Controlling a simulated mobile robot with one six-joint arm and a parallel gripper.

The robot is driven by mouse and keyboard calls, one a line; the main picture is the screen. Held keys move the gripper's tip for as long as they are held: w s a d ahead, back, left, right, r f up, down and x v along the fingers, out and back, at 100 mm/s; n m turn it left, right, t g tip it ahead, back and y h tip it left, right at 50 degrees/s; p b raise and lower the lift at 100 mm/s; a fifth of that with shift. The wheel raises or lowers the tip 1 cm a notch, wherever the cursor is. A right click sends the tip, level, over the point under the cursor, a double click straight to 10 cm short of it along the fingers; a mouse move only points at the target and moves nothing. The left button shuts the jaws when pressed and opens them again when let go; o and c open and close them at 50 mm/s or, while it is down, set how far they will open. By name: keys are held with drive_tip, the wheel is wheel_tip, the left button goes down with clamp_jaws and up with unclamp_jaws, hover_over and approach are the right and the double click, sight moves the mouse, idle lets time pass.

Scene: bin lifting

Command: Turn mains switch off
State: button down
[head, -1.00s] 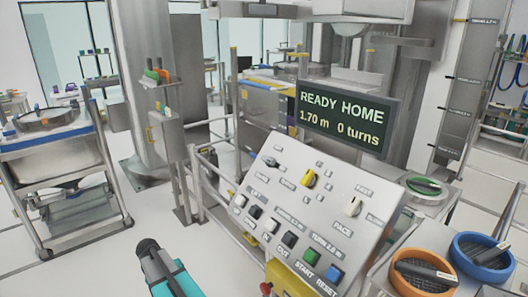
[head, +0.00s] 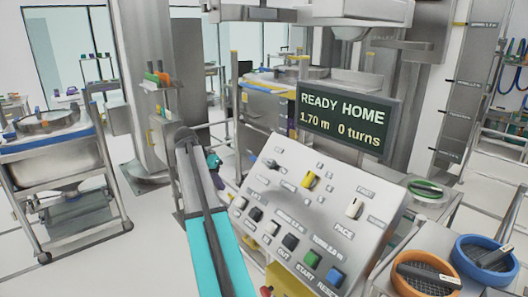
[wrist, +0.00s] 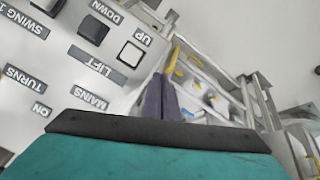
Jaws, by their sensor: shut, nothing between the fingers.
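The mains switch (head: 271,164) is a small grey knob at the upper left of the sloping control panel (head: 318,210). In the wrist view the MAINS label (wrist: 90,97) and ON label (wrist: 40,109) show upside down; the switch itself is not visible there and seems hidden behind my gripper's body. My gripper (wrist: 158,97) is shut and empty, its dark purple fingers together beside the panel's edge. In the head view the gripper (head: 213,159) shows just left of the panel, apart from the switch, partly covered by my arm.
The display (head: 343,119) reads READY HOME, 1.70 m, 0 turns. A yellow knob (head: 310,180), a PACE knob (head: 354,209) and several push buttons crowd the panel. Blue (head: 485,257) and orange (head: 426,272) round containers stand at the right. A wheeled frame stands at the left.

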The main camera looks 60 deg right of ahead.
drive_tip(key=s+d+r+m, duration=0.1)
drive_tip(key=s+d+r, duration=0.15)
drive_tip(key=r, duration=0.25)
drive_tip(key=s+d+r+m+h, duration=0.1)
drive_tip(key=d+r, duration=0.2)
drive_tip(key=r, duration=0.2)
drive_tip(key=s+d+r+m, duration=0.1)
drive_tip(key=s+d+r, duration=0.1)
drive_tip(key=r, duration=0.2)
wheel_tip(320, 180, up, 9)
drive_tip(key=m, duration=0.3)
hover_over(268, 162)
drive_tip(key=w+a, duration=0.1)
drive_tip(key=w, duration=0.3)
drive_tip(key=shift+a+g+h+b, duration=0.2)
drive_tip(key=shift+g+h+b, duration=0.1)
drive_tip(key=shift+b, duration=0.05)
